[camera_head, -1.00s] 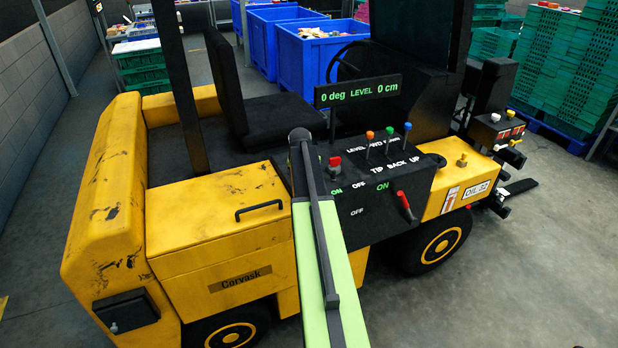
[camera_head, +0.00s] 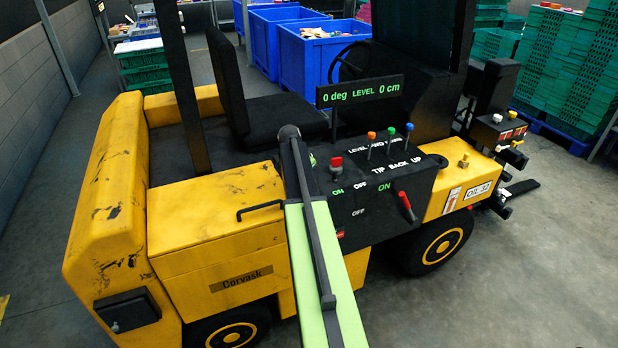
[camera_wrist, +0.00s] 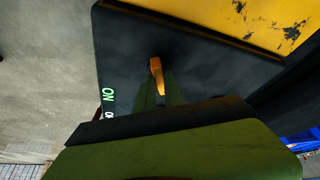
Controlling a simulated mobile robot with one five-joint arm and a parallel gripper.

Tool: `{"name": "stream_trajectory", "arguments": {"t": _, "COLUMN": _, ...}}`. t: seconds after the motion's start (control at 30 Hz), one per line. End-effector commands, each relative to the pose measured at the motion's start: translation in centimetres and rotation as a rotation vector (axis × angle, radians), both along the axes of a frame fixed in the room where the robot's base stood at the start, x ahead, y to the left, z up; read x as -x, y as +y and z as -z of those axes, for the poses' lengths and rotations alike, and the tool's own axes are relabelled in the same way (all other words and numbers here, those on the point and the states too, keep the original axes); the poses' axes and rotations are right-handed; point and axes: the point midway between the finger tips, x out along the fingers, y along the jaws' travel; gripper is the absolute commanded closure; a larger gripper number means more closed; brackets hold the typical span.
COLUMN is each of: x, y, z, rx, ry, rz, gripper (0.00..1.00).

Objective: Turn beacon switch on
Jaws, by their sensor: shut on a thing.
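An orange switch lever (camera_wrist: 156,72) stands on the black control panel (camera_wrist: 205,65) in the wrist view, in line with my gripper (camera_wrist: 159,94). The gripper's narrow green fingers are shut on the lever's lower part, and the dark gripper body hides what lies nearer. A green ON label (camera_wrist: 107,95) shows to the left of the lever, with a partly hidden white label below it. In the head view my arm crosses the panel's left edge and hides the gripper and this lever. The panel's ON and OFF labels (camera_head: 358,185) show right of the arm.
A red knob (camera_head: 336,162) stands close right of my arm. Several coloured levers (camera_head: 390,131) and a red handle (camera_head: 405,205) lie further right. A level display (camera_head: 358,91) rises behind. The yellow vehicle cover (camera_head: 210,215) is left; open floor (camera_head: 520,270) is right.

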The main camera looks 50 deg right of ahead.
Motion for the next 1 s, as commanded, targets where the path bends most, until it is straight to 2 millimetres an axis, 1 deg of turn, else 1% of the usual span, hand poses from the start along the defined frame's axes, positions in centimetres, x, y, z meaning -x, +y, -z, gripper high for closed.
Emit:
{"name": "stream_trajectory", "arguments": {"t": 0.03, "x": 0.7, "y": -0.3, "z": 0.1, "rx": 0.0, "ry": 0.011, "rz": 0.01, "gripper": 1.0}}
{"name": "stream_trajectory", "arguments": {"t": 0.23, "x": 0.7, "y": -0.3, "z": 0.1, "rx": 0.0, "ry": 0.011, "rz": 0.01, "gripper": 1.0}}
{"name": "stream_trajectory", "arguments": {"t": 0.27, "x": 0.7, "y": -0.3, "z": 0.1, "rx": 0.0, "ry": 0.011, "rz": 0.01, "gripper": 0.85}}
{"name": "stream_trajectory", "arguments": {"t": 0.4, "x": 0.5, "y": -0.2, "z": 0.1, "rx": 0.0, "ry": 0.009, "rz": 0.007, "gripper": 0.66}}
{"name": "stream_trajectory", "arguments": {"t": 0.77, "x": 0.3, "y": 0.0, "z": -0.2, "rx": 0.0, "ry": 0.005, "rz": 0.003, "gripper": 0.65}}
{"name": "stream_trajectory", "arguments": {"t": 0.87, "x": 0.3, "y": 0.2, "z": -1.0, "rx": 0.0, "ry": 0.004, "rz": 0.003, "gripper": 0.65}}
{"name": "stream_trajectory", "arguments": {"t": 0.97, "x": 0.4, "y": 0.7, "z": -2.5, "rx": 0.0, "ry": 0.004, "rz": 0.003, "gripper": 0.65}}
{"name": "stream_trajectory", "arguments": {"t": 1.0, "x": 0.5, "y": 1.0, "z": -3.2, "rx": 0.0, "ry": 0.004, "rz": 0.003, "gripper": 0.65}}
